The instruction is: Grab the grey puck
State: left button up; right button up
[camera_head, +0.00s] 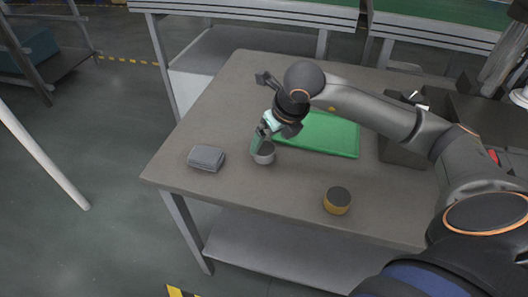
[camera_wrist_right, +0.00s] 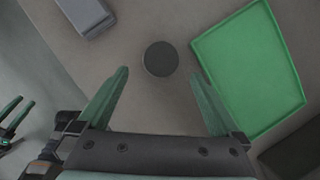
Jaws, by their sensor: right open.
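The grey puck (camera_head: 264,154) stands on the table, left of the green mat. In the right wrist view the puck (camera_wrist_right: 160,59) shows its dark round top, beyond and between my two fingertips. My right gripper (camera_head: 260,137) is open with pale green fingers; in the head view they overlap the puck's back-left edge. Whether a finger touches the puck cannot be told. My left gripper (camera_wrist_right: 20,110) shows small at the wrist view's left edge, its fingers apart; the head view does not show it.
A grey box (camera_head: 206,158) lies left of the puck near the table (camera_head: 285,205) edge. A yellow-sided puck with a dark top (camera_head: 338,200) stands at front right. The green mat (camera_head: 325,135) lies behind, with dark bins (camera_head: 400,150) to its right.

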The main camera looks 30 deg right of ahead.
aim_at(264, 149)
jog(key=x, duration=0.5)
jog(key=shift+w+f, duration=0.25)
jog(key=shift+w, duration=0.05)
jog(key=shift+c, duration=0.2)
grip_shut()
dwell(0.4)
jog(key=shift+r, duration=0.15)
